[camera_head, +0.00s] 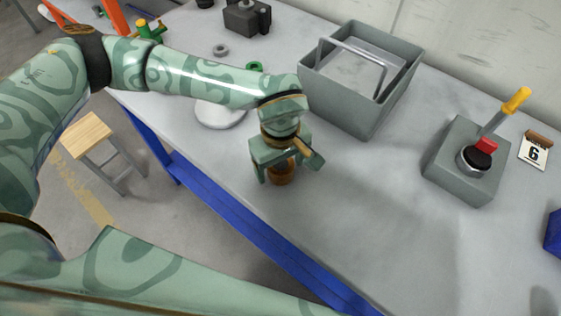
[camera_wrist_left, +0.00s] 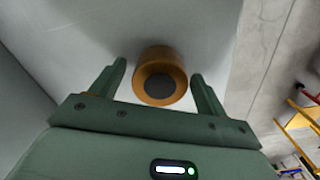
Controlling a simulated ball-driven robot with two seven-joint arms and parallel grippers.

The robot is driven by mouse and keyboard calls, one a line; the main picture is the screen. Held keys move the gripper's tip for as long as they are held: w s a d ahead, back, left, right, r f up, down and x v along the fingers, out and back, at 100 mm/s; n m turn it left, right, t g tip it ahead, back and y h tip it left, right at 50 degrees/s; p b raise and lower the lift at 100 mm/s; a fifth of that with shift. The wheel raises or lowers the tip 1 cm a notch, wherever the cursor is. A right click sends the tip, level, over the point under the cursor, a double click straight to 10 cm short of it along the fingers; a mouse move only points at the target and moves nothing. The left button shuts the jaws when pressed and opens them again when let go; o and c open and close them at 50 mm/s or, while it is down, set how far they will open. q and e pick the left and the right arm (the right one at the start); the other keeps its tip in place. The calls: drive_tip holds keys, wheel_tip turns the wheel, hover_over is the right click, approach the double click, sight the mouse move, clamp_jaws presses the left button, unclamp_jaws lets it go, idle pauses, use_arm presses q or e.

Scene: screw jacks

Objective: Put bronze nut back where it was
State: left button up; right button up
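The bronze nut (camera_head: 281,177) stands on the grey tabletop near its front edge, directly below my left gripper (camera_head: 279,172). In the left wrist view the nut (camera_wrist_left: 158,54) is a short bronze ring with a dark round centre. It lies between the two green fingertips of the left gripper (camera_wrist_left: 158,74), with a gap on each side. The fingers are spread and do not visibly touch it. In the head view the gripper hides the nut's upper part. My right gripper is not in view.
A grey open box (camera_head: 362,78) with a handle stands behind the gripper. A grey jack block (camera_head: 467,163) with a yellow-tipped lever is at the right, beside a card marked 6 (camera_head: 533,152). A green ring (camera_head: 254,67) and a grey nut (camera_head: 221,50) lie farther back.

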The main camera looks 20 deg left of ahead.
sight(281, 164)
use_arm(q)
wheel_tip(281, 164, up, 12)
drive_tip(key=p, duration=0.2)
drive_tip(key=shift+r+p, duration=0.15)
drive_tip(key=shift+p, duration=0.15)
idle(0.4)
